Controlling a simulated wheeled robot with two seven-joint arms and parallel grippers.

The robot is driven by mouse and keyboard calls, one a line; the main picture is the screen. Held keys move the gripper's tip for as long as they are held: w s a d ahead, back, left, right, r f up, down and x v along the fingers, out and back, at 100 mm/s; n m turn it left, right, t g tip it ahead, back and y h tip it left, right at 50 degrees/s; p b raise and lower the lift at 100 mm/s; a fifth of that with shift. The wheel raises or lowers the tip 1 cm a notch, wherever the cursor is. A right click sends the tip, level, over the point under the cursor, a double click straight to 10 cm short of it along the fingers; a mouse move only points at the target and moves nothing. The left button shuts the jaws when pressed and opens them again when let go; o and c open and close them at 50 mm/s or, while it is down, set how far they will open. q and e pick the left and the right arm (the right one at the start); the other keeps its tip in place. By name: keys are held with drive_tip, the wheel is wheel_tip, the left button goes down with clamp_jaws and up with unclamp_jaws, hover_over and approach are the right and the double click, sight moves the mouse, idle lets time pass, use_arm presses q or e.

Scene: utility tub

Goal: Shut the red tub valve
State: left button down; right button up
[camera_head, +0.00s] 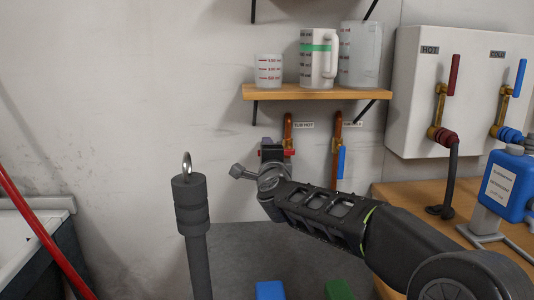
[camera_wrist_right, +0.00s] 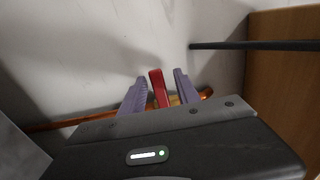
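The red tub valve handle (camera_head: 290,153) is on a copper pipe labelled "TUB HOT", below the wooden shelf. Only a small red part shows in the head view beside my right gripper (camera_head: 271,152). In the right wrist view the red handle (camera_wrist_right: 158,88) stands between the two purple-grey fingers of my right gripper (camera_wrist_right: 161,78). The fingers are open, with a visible gap on each side of the handle. Brass and copper parts show behind it, partly hidden by the gripper body. My left gripper is not in view.
A blue-handled valve (camera_head: 341,163) hangs on the neighbouring pipe. The shelf (camera_head: 262,92) with measuring cups is above. A white hot/cold box (camera_head: 410,90) and blue jug (camera_head: 508,188) are at right. A grey post (camera_head: 190,210) with a metal ring stands left of the arm.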

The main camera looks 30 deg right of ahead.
drive_tip(key=shift+s, duration=0.1)
drive_tip(key=v, duration=0.7)
drive_tip(key=shift+s+a, duration=0.2)
drive_tip(key=shift+s, duration=0.1)
idle(0.3)
